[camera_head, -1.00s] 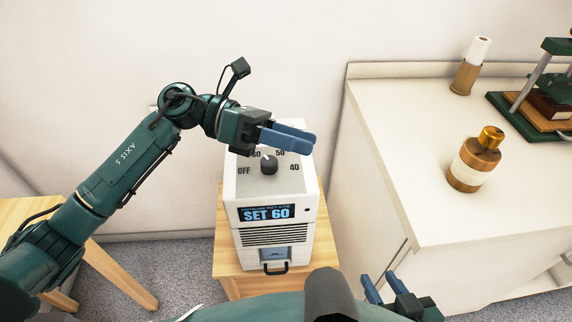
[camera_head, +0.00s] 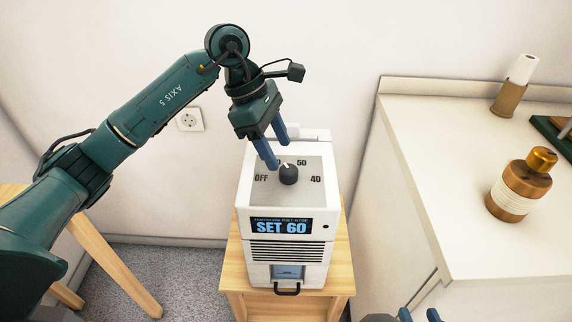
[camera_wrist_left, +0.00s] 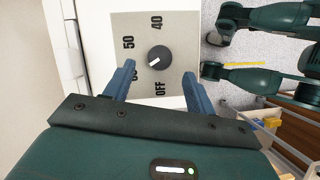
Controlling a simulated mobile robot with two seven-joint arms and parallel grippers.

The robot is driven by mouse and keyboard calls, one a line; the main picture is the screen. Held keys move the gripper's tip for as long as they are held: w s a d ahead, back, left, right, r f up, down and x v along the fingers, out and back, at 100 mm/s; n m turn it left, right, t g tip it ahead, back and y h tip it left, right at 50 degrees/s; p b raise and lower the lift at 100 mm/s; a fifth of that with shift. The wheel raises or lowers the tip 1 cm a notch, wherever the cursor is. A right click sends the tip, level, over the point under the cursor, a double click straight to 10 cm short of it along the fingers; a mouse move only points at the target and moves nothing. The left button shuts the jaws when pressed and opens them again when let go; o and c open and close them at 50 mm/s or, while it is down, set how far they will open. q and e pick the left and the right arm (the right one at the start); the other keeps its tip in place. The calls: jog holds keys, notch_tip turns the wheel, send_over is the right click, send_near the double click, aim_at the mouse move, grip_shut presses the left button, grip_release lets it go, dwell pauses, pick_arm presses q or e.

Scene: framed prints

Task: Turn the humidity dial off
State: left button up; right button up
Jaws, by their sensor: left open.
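The humidity dial (camera_head: 288,174) is a dark round knob on the grey top plate of a white dehumidifier box (camera_head: 243,200). Its white pointer line aims toward the far left, near a mark partly hidden by my gripper; OFF, 50 and 40 are readable. The box's display (camera_head: 281,227) reads SET 60. My left gripper (camera_head: 275,155) points down over the plate, just behind the dial. In the left wrist view the dial (camera_wrist_left: 159,58) shows between and beyond the open, empty blue fingers (camera_wrist_left: 158,80). My right gripper (camera_head: 420,316) shows only its blue fingertips at the bottom edge.
The box stands on a small wooden table (camera_head: 233,284). A white counter (camera_head: 440,130) on the right holds a copper-and-white bottle (camera_head: 519,187) and a paper roll in a brown holder (camera_head: 514,87). A wall socket (camera_head: 190,119) is behind my left arm.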

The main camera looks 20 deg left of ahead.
aim_at(287, 168)
pick_arm(q)
jog(key=x, duration=0.5)
jog(key=shift+f, duration=0.1)
jog(key=c, duration=1)
